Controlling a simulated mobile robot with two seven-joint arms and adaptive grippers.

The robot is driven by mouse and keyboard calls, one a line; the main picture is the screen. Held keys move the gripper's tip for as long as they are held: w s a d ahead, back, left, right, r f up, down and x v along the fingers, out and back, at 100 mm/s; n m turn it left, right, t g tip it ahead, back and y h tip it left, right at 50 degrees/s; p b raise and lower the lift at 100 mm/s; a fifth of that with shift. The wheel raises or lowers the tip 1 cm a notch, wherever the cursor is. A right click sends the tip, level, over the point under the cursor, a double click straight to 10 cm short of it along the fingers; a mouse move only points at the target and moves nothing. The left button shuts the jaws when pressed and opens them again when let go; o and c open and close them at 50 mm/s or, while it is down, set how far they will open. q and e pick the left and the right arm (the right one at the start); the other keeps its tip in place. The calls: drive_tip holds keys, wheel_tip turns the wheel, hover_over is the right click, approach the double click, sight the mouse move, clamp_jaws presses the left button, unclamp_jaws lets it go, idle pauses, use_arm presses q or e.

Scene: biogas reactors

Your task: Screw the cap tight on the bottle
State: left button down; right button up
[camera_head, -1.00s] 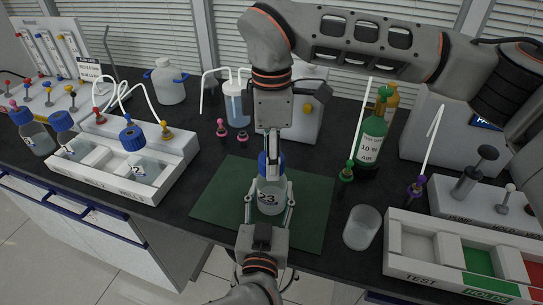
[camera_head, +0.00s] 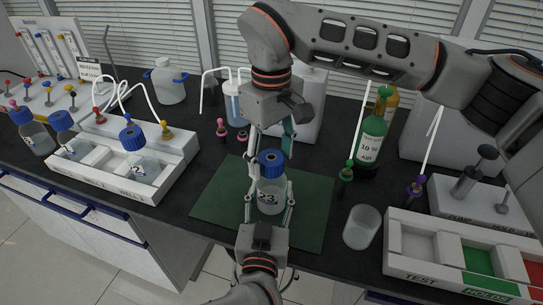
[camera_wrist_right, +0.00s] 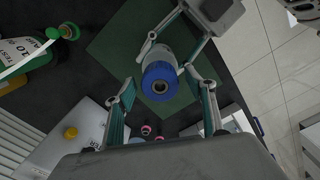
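The bottle marked 23 (camera_head: 268,196) stands upright on a green mat (camera_head: 218,195), with a blue cap (camera_head: 270,160) on its top. My left gripper (camera_head: 268,203) comes from the front and is shut on the bottle, one finger on each side. My right gripper (camera_head: 271,150) is above the bottle, its fingers spread apart on either side of the cap. In the right wrist view, the cap (camera_wrist_right: 160,82) shows between the open fingers (camera_wrist_right: 161,90), with clear gaps. I cannot tell from the frames how tight the cap is.
A green bottle (camera_head: 370,140) and an empty clear beaker (camera_head: 362,228) stand to the right of the mat. A white rack (camera_head: 165,190) with capped bottles is to the left. A white tray with coloured compartments (camera_head: 410,262) lies at the front right.

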drive_tip(key=shift+r, duration=0.1)
drive_tip(key=shift+r, duration=2.15)
drive_tip(key=shift+n, duration=0.3)
drive_tip(key=shift+c, duration=0.6)
